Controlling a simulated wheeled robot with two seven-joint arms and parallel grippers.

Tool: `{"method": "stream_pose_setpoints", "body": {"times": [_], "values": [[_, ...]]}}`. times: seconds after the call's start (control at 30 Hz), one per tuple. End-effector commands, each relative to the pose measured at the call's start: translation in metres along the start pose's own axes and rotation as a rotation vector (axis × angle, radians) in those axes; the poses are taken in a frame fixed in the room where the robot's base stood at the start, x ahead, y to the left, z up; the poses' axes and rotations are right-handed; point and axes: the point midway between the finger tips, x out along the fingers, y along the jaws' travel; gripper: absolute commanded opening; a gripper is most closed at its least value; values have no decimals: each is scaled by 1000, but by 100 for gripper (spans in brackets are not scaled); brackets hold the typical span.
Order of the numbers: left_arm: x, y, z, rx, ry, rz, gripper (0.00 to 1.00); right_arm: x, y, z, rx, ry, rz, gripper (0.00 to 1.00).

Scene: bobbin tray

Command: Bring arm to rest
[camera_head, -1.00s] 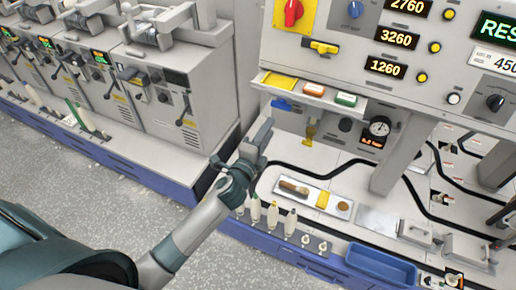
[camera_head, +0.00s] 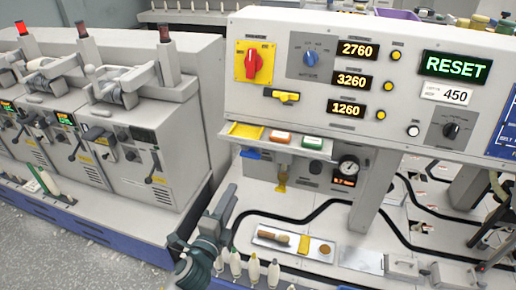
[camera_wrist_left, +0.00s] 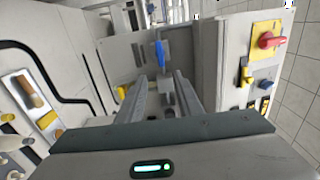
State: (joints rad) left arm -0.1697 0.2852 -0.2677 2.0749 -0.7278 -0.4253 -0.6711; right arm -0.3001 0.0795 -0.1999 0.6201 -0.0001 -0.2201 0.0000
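My left gripper (camera_head: 222,212) shows at the lower middle of the head view, beside the front left edge of the machine bench. In the left wrist view its two fingers (camera_wrist_left: 168,92) stand apart with a gap between them, and nothing is held. Ahead of the fingers in that view is the machine's front with a blue piece (camera_wrist_left: 160,55) and a yellow part. My right gripper is not in either view.
The control panel (camera_head: 300,115) with a red knob (camera_head: 253,64) rises behind. A tray (camera_head: 262,237) with a brown tool and yellow block lies on the bench. Several bobbins (camera_head: 254,268) stand at the front edge. Grey spinning units (camera_head: 135,150) fill the left.

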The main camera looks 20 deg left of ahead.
Motion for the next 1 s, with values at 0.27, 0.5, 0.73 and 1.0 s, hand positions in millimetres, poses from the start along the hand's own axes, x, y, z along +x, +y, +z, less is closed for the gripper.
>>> {"method": "stream_pose_setpoints", "body": {"times": [0.27,0.5,0.73,1.0], "values": [[1,22,1,-25,-3,38,33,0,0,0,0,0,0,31],[-3,119,6,-153,-25,211,33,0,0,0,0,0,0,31],[-40,257,13,-351,-99,455,33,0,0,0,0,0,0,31],[-128,405,18,-593,-253,723,33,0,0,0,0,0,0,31]]}}
